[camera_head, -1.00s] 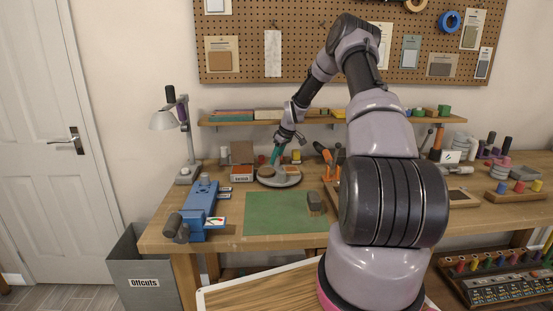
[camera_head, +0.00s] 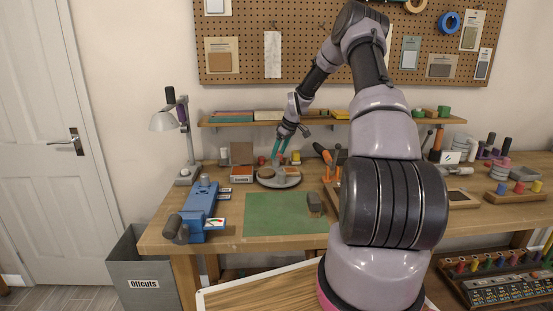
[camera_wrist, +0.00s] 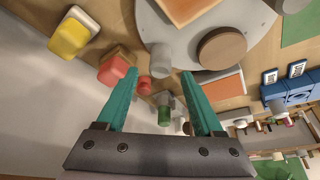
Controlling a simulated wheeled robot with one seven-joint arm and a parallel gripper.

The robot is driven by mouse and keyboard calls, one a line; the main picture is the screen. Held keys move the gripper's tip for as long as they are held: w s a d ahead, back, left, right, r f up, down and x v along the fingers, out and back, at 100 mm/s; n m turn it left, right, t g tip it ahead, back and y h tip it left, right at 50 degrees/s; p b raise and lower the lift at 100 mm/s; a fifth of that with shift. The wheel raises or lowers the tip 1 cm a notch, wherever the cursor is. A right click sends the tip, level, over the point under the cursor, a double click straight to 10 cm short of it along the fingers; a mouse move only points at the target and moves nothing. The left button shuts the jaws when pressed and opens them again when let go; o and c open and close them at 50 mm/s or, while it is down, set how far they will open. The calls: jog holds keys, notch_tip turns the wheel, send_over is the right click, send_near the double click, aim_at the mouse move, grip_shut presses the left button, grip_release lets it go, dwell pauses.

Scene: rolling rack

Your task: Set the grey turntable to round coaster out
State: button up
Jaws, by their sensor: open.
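The grey turntable (camera_head: 279,183) is a round plate on the bench, left of the middle in the head view. A round brown coaster (camera_head: 265,172) lies on its left side, and a square orange-brown coaster (camera_head: 291,169) lies on its right side. The wrist view shows the turntable (camera_wrist: 262,30) at the top, with the round coaster (camera_wrist: 222,48) and part of the square coaster (camera_wrist: 188,8). A grey knob (camera_wrist: 160,57) shows at the turntable's edge. My gripper (camera_head: 276,157) is open and empty above the turntable's rear. Its teal fingers (camera_wrist: 160,76) are apart.
A red object (camera_wrist: 117,70) and a yellow one (camera_wrist: 72,38) stand close by the turntable. A small box (camera_head: 241,174) stands left of it. A shelf (camera_head: 262,122) runs behind and above. A green mat (camera_head: 275,214) lies in front, with a blue vise (camera_head: 200,208) to the left.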

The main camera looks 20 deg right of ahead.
jog(key=v, duration=0.6)
jog(key=shift+r, duration=0.3)
jog(key=shift+s, duration=0.1)
